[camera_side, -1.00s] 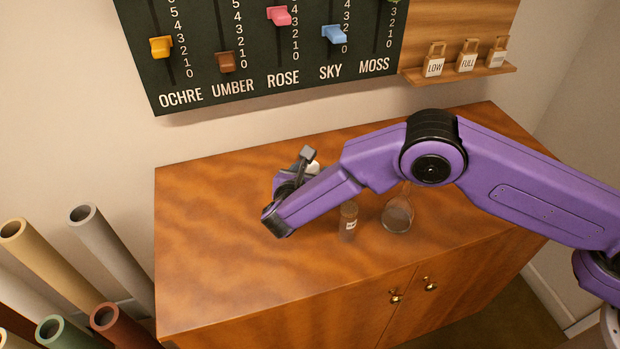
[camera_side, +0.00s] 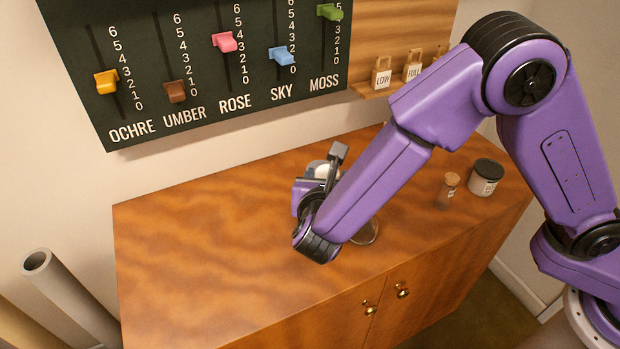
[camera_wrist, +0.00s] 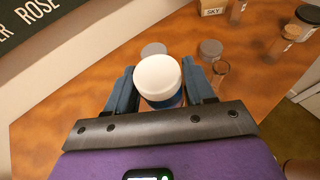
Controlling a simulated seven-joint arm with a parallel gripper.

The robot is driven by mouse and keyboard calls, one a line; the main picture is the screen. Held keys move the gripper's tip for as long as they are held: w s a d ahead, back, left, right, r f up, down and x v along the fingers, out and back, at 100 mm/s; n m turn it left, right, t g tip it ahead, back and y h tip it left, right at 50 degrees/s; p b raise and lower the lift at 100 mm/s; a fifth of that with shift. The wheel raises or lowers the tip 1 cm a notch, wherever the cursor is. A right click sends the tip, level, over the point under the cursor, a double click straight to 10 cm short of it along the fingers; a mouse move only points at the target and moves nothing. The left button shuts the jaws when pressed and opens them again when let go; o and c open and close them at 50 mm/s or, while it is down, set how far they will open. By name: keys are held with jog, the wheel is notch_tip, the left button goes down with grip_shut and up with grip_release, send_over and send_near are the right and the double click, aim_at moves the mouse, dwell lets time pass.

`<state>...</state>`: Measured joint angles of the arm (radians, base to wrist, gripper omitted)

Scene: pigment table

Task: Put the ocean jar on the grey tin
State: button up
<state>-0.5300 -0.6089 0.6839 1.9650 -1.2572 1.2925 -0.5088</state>
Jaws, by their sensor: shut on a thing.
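The ocean jar, with a white lid and blue body, is held between my gripper's (camera_wrist: 160,88) two blue fingers in the wrist view (camera_wrist: 158,78). In the side view its white top (camera_side: 318,168) shows beside my gripper (camera_side: 322,182), partly hidden by it. Two round grey tops show past the jar in the wrist view: a lighter flat disc (camera_wrist: 153,48) just behind it and a darker short one (camera_wrist: 210,47) to its right. I cannot tell which is the grey tin. Neither shows clearly in the side view.
A glass vessel (camera_side: 369,234) stands partly behind my arm. A corked bottle (camera_side: 446,192) and a black-lidded jar (camera_side: 487,178) stand on the right. A box marked SKY (camera_wrist: 212,7) is at the back. The table's left half (camera_side: 200,255) is clear.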

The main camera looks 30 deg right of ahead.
jog(key=shift+s+d+r, duration=0.2)
jog(key=shift+s+d, duration=0.05)
jog(key=w+d+r+m+g+h, duration=0.2)
jog(key=d+r, duration=0.6)
jog(key=d, duration=0.3)
jog(key=w+a+f, duration=0.1)
jog(key=w+f, duration=0.2)
jog(key=w, duration=0.1)
jog(key=w+a+f, duration=0.2)
jog(key=w+f, duration=0.2)
jog(key=w+a+f, duration=0.1)
jog(key=w+f, duration=0.2)
jog(key=w, duration=0.2)
jog(key=shift+w+a+f, duration=0.1)
jog(key=shift+a+f, duration=0.1)
jog(key=shift+a, duration=0.2)
jog(key=shift+f, duration=1.45)
jog(key=shift+f, duration=0.15)
jog(key=o, duration=1.1)
